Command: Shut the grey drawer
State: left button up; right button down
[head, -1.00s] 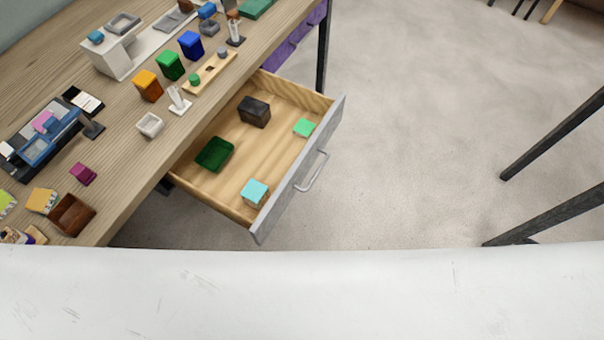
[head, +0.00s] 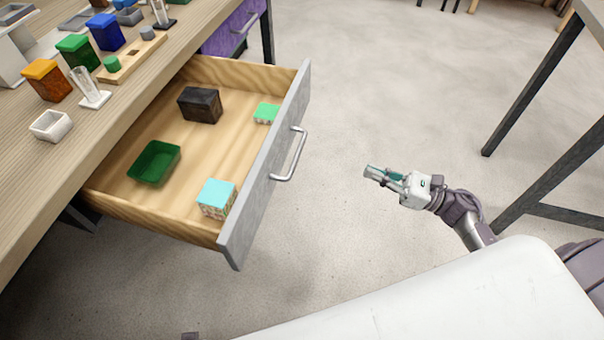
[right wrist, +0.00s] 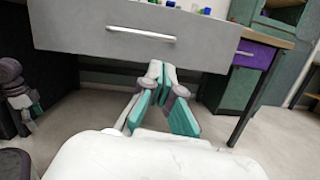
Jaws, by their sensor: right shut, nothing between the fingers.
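The grey drawer (head: 262,170) stands pulled well out from under the wooden desk, its inside showing. Its grey front also fills the top of the right wrist view (right wrist: 90,38). The metal bar handle (head: 291,156) is on that front and shows in the right wrist view (right wrist: 141,34). My right gripper (head: 368,172) is shut and empty, in front of the drawer and apart from it, pointing at the front. In the right wrist view its fingers (right wrist: 161,68) appear below the handle. My left gripper (right wrist: 33,98) shows small at the left edge there; its jaws are unclear.
The drawer holds a dark box (head: 200,105), a green tray (head: 154,163), a turquoise-topped box (head: 217,199) and a green-topped block (head: 266,113). A purple drawer (head: 235,27) is behind.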

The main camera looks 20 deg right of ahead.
pick_arm(q)
jog(key=s+f+p, duration=0.2)
jog(key=s+f, duration=0.2)
jog(key=f, duration=0.2)
jog(key=shift+a, duration=0.35)
pick_arm(e)
jog(key=w+a+r+n, duration=0.1)
jog(key=w+a, duration=0.2)
jog(key=a, duration=0.3)
jog(key=w+a+r+n+g, duration=0.1)
jog(key=w+a+r, duration=0.1)
jog(key=w+a, duration=0.2)
jog(key=shift+a+y, duration=0.4)
jog(key=shift+a, duration=0.65)
jog(key=shift+a+r, duration=0.1)
